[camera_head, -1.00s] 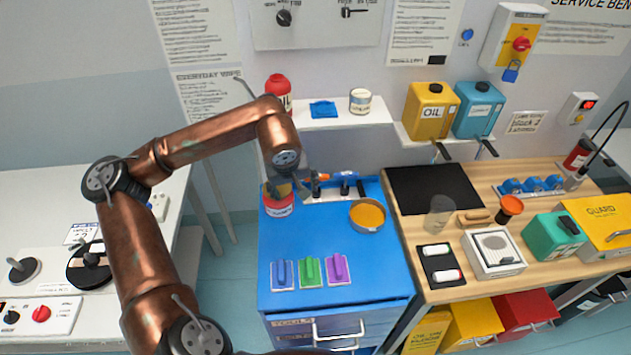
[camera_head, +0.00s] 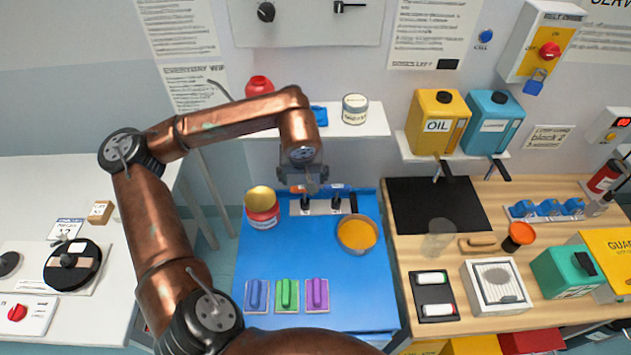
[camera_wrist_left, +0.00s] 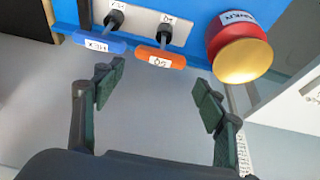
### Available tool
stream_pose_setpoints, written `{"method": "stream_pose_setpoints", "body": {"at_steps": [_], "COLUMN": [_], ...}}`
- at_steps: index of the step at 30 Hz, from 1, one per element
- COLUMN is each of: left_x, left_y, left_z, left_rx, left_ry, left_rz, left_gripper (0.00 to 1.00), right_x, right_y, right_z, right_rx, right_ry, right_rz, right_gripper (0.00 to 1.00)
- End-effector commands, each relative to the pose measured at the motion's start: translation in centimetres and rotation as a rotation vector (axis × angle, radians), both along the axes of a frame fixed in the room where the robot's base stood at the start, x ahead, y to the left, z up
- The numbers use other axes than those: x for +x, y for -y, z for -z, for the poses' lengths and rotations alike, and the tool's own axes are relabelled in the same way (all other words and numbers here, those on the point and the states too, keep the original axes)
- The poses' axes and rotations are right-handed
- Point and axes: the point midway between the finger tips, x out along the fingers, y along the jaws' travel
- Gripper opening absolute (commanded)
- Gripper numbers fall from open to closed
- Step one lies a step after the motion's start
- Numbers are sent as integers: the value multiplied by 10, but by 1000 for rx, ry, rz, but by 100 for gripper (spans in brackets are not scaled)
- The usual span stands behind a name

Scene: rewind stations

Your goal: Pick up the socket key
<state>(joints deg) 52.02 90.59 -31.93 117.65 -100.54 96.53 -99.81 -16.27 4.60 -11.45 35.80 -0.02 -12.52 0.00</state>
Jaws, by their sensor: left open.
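Two T-handled keys stand in a white rack (camera_head: 321,206) at the back of the blue cabinet top. One has an orange handle (camera_wrist_left: 158,57) marked SQ, the other a blue handle (camera_wrist_left: 98,43) marked HEX. I cannot tell from the labels which one is the socket key. My left gripper (camera_head: 312,182) hangs just over the rack and partly hides the handles in the head view. In the left wrist view my left gripper (camera_wrist_left: 160,86) is open and empty, with the orange handle ahead between its fingers, not touching. My right gripper is out of view.
A red tin with a gold lid (camera_head: 262,212) stands close left of the rack; an orange-filled bowl (camera_head: 357,234) stands right of it. A white shelf (camera_head: 360,121) is behind. Blue, green and purple blocks (camera_head: 287,294) lie at the front. The cabinet's middle is clear.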

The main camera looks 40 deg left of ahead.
Motion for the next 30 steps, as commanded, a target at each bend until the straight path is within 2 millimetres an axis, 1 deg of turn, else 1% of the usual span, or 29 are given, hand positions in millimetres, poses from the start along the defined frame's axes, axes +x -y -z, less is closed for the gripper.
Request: {"method": "stream_pose_setpoints", "body": {"at_steps": [2,5,10,13,18,21,27,30], "left_x": [2,8,13,16,23,25,25,25], "left_y": [0,0,-2,-6,-14,-16,-17,-17], "left_z": [7,17,29,39,63,70,71,70], "left_rx": [-1,-1,-1,-1,-1,-2,-1,-1], "left_ry": [-3,-3,-3,-3,-4,-2,-2,-2], "left_rz": [1,7,13,11,9,9,9,9], "left_gripper": [65,65,65,65,65,65,65,58], "right_x": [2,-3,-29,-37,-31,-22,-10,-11], "right_y": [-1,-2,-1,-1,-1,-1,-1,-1], "right_z": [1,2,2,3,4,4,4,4], "right_rx": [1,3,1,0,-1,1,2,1], "right_ry": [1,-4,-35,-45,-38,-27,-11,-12], "right_rz": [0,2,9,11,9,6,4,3], "right_gripper": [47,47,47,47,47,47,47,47]}}
